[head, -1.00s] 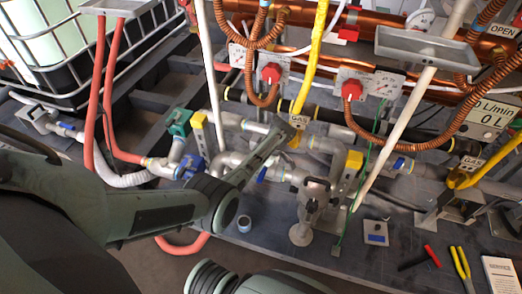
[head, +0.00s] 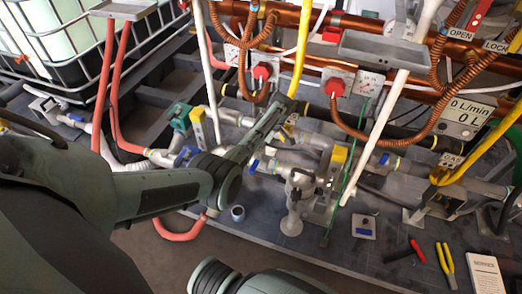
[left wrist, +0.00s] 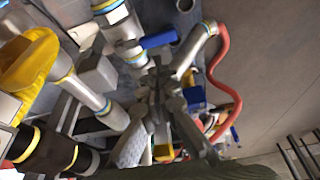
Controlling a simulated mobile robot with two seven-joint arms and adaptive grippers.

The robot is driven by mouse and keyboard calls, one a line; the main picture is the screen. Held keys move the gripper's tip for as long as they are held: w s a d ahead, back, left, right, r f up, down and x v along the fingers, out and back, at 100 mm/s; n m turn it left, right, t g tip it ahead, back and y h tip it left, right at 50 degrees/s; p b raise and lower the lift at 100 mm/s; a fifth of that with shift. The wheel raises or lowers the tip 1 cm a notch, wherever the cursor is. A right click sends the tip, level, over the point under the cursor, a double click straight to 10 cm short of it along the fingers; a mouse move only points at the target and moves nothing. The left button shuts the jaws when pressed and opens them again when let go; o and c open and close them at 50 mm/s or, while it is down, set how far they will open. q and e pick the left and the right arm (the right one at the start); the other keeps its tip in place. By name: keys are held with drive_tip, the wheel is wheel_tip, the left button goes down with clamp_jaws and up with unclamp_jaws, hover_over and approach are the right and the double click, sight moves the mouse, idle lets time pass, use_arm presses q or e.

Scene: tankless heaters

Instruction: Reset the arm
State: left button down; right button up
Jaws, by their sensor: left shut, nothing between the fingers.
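My left arm comes in from the left in the head view. Its left gripper (head: 281,108) is shut and empty, pointing up and right over the grey pipework, close to the lower end of a yellow hose (head: 301,62) in the picture. I cannot tell whether it touches anything. In the left wrist view the shut fingers (left wrist: 158,78) lie in front of grey pipes and a blue valve handle (left wrist: 159,40). A dark green part of my own body shows at the bottom of the head view. No right gripper fingers are seen.
Red valve knobs (head: 262,72) and copper pipes stand behind the arm. A white pole (head: 378,135) and a pump-like fitting (head: 298,190) are to the right. Pliers (head: 446,264) and a booklet (head: 486,274) lie on the dark bench (head: 310,240). A caged tank (head: 75,60) is at upper left.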

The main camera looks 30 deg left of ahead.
use_arm(q)
drive_tip(key=shift+r, duration=0.2)
idle(0.5)
drive_tip(key=s+f+m+t, duration=0.1)
drive_tip(key=s+f+m, duration=0.8)
drive_tip(key=s+f, duration=0.45)
drive_tip(key=s+d+m+h, duration=0.1)
drive_tip(key=s+d+m, duration=0.1)
drive_tip(key=s+m, duration=0.2)
drive_tip(key=s+d+f+m+t, duration=0.1)
drive_tip(key=s+m, duration=0.3)
drive_tip(key=s, duration=0.5)
drive_tip(key=s+d+f+m+h, duration=0.1)
drive_tip(key=s+d+m, duration=0.2)
drive_tip(key=s, duration=0.4)
drive_tip(key=shift+s+d+f+m+h, duration=0.2)
drive_tip(key=shift+d+m+h, duration=0.1)
drive_tip(key=shift+m, duration=0.2)
drive_tip(key=shift+a, duration=0.1)
drive_tip(key=c, duration=2.3)
unclamp_jaws()
